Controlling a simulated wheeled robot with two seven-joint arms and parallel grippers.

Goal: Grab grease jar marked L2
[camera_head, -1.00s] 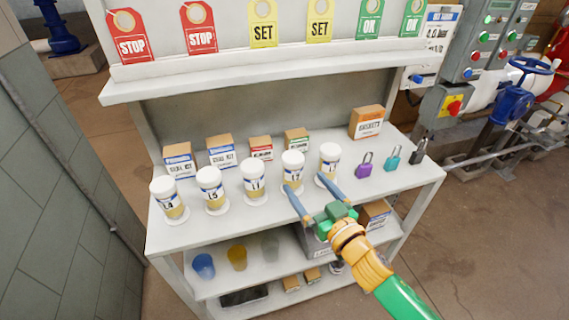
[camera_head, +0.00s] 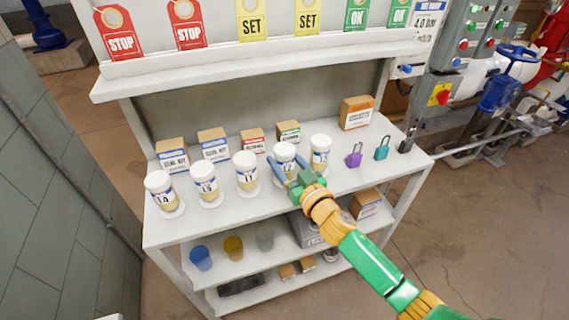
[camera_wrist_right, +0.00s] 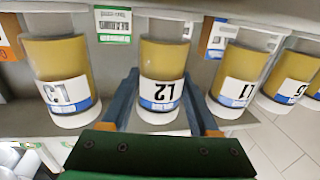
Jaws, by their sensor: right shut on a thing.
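The grease jar marked L2 (camera_head: 284,153) is a white-lidded jar with yellowish contents, standing on the bench top in a row of similar jars. In the right wrist view the L2 jar (camera_wrist_right: 162,85) appears upside down, its label readable between the two blue fingers. My right gripper (camera_head: 288,170) is shut on this jar from the front, one finger on each side. In the head view the fingers partly hide the jar's lower part. My left gripper is not in view.
Jar L3 (camera_head: 320,150) stands close on the right and jar L1 (camera_head: 246,170) on the left, with two more jars beyond it. Small boxes (camera_head: 288,132) stand behind. Padlocks (camera_head: 354,155) are at the right. An upper ledge (camera_head: 250,62) overhangs the back.

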